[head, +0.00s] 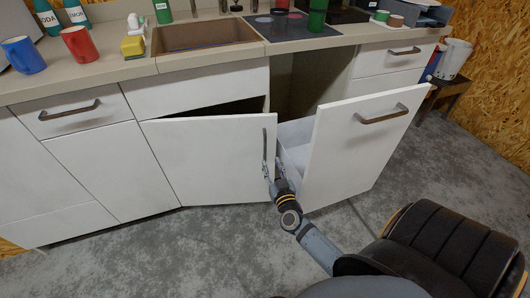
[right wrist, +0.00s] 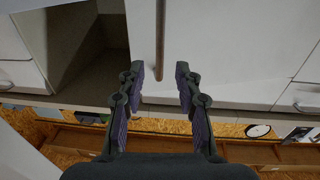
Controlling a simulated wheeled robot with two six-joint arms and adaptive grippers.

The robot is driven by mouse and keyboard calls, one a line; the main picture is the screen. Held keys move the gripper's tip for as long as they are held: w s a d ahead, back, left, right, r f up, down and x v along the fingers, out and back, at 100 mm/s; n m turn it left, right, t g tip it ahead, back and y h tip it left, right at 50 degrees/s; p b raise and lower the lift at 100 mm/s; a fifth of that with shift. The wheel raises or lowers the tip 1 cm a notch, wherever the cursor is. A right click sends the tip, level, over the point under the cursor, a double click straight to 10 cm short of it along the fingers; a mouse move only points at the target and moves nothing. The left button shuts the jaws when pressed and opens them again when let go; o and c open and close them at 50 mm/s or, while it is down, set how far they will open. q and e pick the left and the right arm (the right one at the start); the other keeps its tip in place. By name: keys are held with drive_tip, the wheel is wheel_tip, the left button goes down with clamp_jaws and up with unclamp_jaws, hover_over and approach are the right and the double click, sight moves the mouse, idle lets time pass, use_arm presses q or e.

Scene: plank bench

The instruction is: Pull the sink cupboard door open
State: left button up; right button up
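The white sink cupboard door (head: 208,158) is below the sink in the head view. It stands partly open, with a dark gap along its top edge. Its upright bar handle (head: 264,144) is near the door's right edge. My right gripper (head: 270,168) is at the handle's lower part. In the right wrist view, the fingers of my right gripper (right wrist: 158,75) are apart. The handle (right wrist: 160,40) runs between the fingertips, with gaps on both sides. The door face (right wrist: 220,45) fills the space behind. My left gripper is not in view.
A pulled-out white drawer (head: 345,155) stands just right of the door, close to my right gripper. The sink (head: 205,35) is above. Mugs and bottles stand on the counter (head: 95,72). A black seat (head: 440,245) is at lower right. The grey floor before the door is clear.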

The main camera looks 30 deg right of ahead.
sight(265, 148)
drive_tip(key=shift+b+x, duration=1.05)
drive_tip(key=shift+x, duration=3.7)
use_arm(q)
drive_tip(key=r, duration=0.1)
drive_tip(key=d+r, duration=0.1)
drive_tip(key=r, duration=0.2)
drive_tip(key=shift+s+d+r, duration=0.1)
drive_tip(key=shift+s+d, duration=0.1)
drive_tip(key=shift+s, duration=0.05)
use_arm(e)
drive_tip(key=shift+f, duration=0.1)
clamp_jaws()
